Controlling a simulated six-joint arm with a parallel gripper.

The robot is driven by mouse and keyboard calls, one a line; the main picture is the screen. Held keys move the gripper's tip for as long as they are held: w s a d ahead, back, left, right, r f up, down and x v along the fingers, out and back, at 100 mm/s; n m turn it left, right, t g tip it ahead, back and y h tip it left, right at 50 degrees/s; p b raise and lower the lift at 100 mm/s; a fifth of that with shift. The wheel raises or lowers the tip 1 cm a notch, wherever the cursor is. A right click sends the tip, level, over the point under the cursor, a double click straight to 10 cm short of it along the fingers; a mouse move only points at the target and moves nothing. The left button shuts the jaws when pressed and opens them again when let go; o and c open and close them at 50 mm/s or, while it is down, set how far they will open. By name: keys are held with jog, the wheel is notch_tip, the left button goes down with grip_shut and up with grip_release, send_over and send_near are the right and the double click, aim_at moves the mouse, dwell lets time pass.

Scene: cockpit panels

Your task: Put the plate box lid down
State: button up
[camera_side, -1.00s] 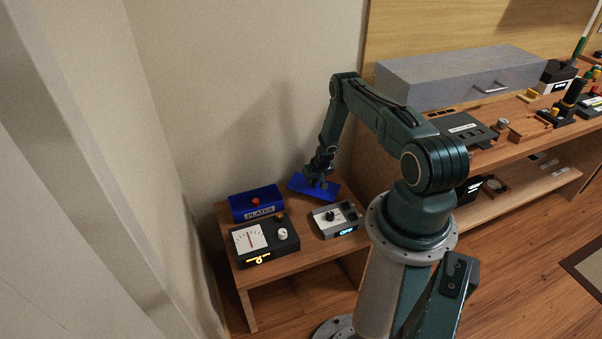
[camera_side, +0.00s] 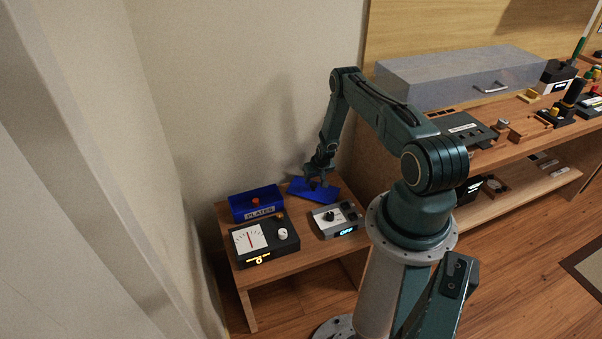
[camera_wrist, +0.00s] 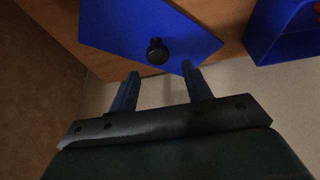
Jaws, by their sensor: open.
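The blue plate box lid (camera_side: 311,190) lies on the small wooden table, right of the box. In the wrist view the lid (camera_wrist: 120,27) shows a round black knob (camera_wrist: 157,51) on top. The open blue plate box (camera_side: 258,214), labelled PLATES, stands to the left with something red inside; its corner shows in the wrist view (camera_wrist: 280,48). My gripper (camera_side: 317,180) is just above the lid. In the wrist view its fingers (camera_wrist: 160,82) are apart and empty, with the knob beyond their tips, clear of them.
A black meter box (camera_side: 262,243) with a white dial and a grey box (camera_side: 338,219) with knobs and an OFF display stand at the table's front. The wall is close behind. A long workbench (camera_side: 540,125) with devices is at the right.

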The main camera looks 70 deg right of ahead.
jog(key=v, duration=1.1)
jog(key=shift+w, duration=0.1)
dwell(0.5)
jog(key=w+a+r+n, duration=0.1)
jog(key=w+a+r, duration=0.25)
jog(key=r, duration=0.55)
jog(key=w+a+r+n+t, duration=0.1)
jog(key=w+a+r, duration=0.25)
jog(key=r, duration=0.55)
jog(key=w+a+r+n, duration=0.1)
jog(key=w+a+r, duration=0.25)
jog(key=r, duration=0.55)
jog(key=s+a+r+n+y, duration=0.15)
jog(key=s+a+r, duration=0.25)
jog(key=a+r, duration=0.95)
jog(key=s+a+r+n+y, duration=0.1)
jog(key=s+a+r+n, duration=0.1)
jog(key=s+a+r, duration=0.2)
jog(key=s+a+r+n+t, duration=0.1)
jog(key=s+a+r, duration=0.4)
jog(key=s+a, duration=0.6)
jog(key=s+n, duration=0.1)
jog(key=s, duration=0.4)
jog(key=shift+s+y, duration=0.35)
jog(key=shift+s, duration=0.05)
